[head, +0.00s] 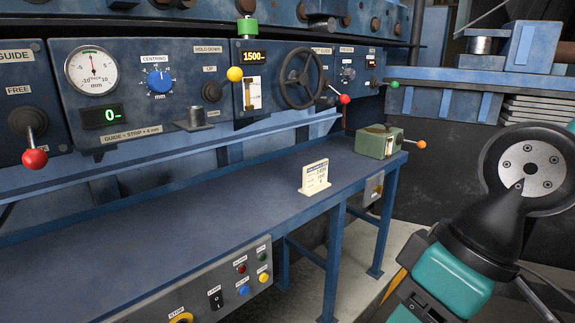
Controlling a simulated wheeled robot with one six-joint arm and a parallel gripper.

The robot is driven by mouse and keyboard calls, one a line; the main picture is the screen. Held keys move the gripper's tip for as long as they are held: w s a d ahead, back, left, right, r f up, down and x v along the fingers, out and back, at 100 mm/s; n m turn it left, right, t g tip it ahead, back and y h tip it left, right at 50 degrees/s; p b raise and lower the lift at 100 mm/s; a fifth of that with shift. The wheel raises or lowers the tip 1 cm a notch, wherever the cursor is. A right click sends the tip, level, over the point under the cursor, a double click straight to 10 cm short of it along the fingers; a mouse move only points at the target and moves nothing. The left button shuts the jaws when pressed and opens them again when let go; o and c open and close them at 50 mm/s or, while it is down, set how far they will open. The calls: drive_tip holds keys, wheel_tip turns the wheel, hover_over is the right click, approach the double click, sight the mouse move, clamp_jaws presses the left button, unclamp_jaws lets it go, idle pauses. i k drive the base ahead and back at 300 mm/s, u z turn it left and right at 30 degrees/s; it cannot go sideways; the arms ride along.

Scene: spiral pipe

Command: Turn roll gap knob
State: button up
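I cannot read a "roll gap" label on the blue control panel (200,55). A small dark knob with a pale dial (347,73) sits on the panel right of the handwheel (303,77); the small label above it is too small to read. A blue knob (158,80) under the word CENTRING sits left of centre. My teal and black arm shows at the lower right, apart from the panel. My gripper's fingers are not in view.
A blue bench (200,190) runs below the panel, with a small card stand (314,178) and a green box with an orange-ended handle (379,141) on it. Ball-ended levers, one red (35,158) and one yellow (235,74), stick out from the panel. Grey floor shows at the right.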

sight(347, 74)
drive_tip(key=k, duration=0.55)
drive_tip(key=z, duration=0.5)
drive_tip(key=i, duration=0.45)
drive_tip(key=z, duration=0.6)
drive_tip(key=i, duration=1.3)
drive_tip(key=u, duration=0.7)
